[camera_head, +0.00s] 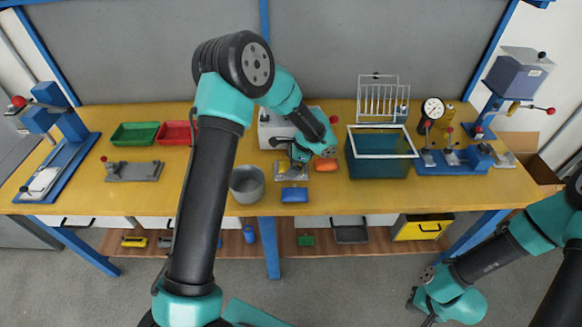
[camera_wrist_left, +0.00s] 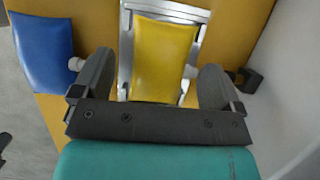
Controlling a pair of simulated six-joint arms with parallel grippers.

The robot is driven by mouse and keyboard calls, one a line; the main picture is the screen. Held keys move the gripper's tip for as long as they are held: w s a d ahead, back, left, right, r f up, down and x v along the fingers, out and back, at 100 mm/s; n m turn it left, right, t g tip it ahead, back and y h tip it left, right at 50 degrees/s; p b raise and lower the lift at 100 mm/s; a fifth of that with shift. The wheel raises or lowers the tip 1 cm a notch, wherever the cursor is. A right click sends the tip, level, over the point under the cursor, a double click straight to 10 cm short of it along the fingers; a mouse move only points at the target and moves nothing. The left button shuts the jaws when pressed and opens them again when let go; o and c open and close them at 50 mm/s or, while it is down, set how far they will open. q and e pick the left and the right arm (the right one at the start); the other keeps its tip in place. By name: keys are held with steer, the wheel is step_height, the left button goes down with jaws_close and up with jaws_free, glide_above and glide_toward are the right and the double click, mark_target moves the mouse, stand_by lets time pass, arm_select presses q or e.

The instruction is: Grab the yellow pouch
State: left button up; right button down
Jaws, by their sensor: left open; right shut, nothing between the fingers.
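The yellow pouch (camera_wrist_left: 163,57) lies in a metal holder (camera_wrist_left: 126,45) in the left wrist view. My left gripper (camera_wrist_left: 157,68) is open, with one finger on each side of the pouch's near part; I cannot tell whether they touch it. In the head view my left gripper (camera_head: 297,154) is over the metal holder (camera_head: 291,173), and the arm hides the yellow pouch there. My right gripper (camera_head: 430,318) is shut and empty at the lower right, in front of the table and away from the pouch.
A blue pouch (camera_head: 294,195) lies at the table's front edge; it also shows in the left wrist view (camera_wrist_left: 42,50). An orange pouch (camera_head: 326,164) lies right of the holder. A grey bucket (camera_head: 247,186) stands left, a teal bin (camera_head: 380,168) right.

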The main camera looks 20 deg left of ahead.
mark_target(287, 164)
arm_select(q)
steer(key=shift+f, duration=0.1)
stand_by(0.3)
steer(key=shift+s, duration=0.1)
steer(key=c, duration=0.8)
steer(key=shift+o, duration=0.2)
steer(key=shift+r, duration=0.5)
steer(key=shift+c, duration=1)
step_height(287, 164, up, 3)
steer(key=shift+r, duration=0.1)
steer(key=s+d, duration=0.3)
steer(key=s, duration=0.4)
steer(key=s+d+r, duration=0.1)
steer(key=s+d, duration=0.2)
steer(key=s, duration=0.4)
steer(key=shift+s+d+r, duration=0.2)
steer(key=shift+d, duration=0.1)
